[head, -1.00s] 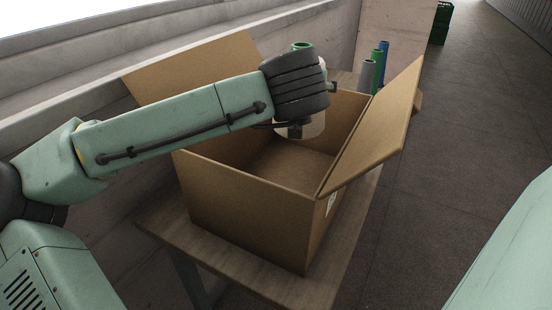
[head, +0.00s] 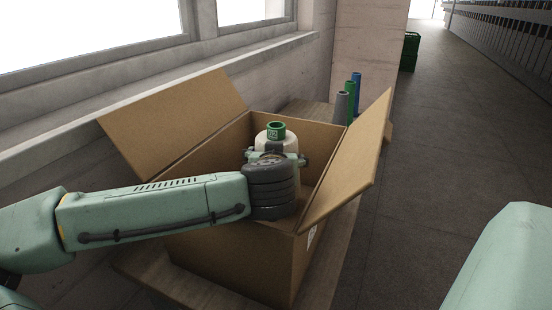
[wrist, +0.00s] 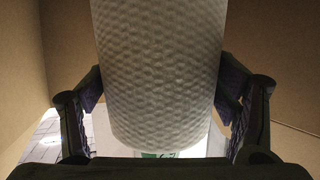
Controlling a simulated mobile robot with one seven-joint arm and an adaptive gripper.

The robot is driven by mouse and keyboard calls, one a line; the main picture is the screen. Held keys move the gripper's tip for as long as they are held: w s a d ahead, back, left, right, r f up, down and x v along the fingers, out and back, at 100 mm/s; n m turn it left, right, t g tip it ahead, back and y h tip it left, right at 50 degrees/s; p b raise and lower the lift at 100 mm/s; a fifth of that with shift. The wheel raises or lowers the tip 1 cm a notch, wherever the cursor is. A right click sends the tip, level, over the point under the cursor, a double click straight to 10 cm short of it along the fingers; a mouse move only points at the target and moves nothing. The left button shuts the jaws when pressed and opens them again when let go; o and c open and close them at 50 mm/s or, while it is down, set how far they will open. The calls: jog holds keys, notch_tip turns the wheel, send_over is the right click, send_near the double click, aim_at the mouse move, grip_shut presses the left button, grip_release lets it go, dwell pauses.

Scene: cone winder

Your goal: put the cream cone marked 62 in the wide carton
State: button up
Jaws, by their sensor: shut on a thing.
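The cream cone (head: 277,146) has a green tip with a pale marking whose digits are too small to read in the head view. My gripper (head: 277,158) is shut on the cone, with a finger on each side. In the wrist view, the cream textured body (wrist: 160,70) fills the middle, and part of a green marking shows at its lower end. The cone is upright, within the opening of the wide carton (head: 215,265). The carton's flaps stand open. My wrist hides the cone's lower part, so I cannot tell whether it touches the carton floor.
The carton stands on a table (head: 345,235) beside a wall with windows. Grey, green and blue tubes (head: 347,100) stand behind it. A right flap (head: 352,160) leans outward. A green crate (head: 409,52) stands on the far floor, and the aisle at right is clear.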

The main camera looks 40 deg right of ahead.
jog(key=shift+f+b, duration=0.55)
jog(key=shift+b, duration=0.1)
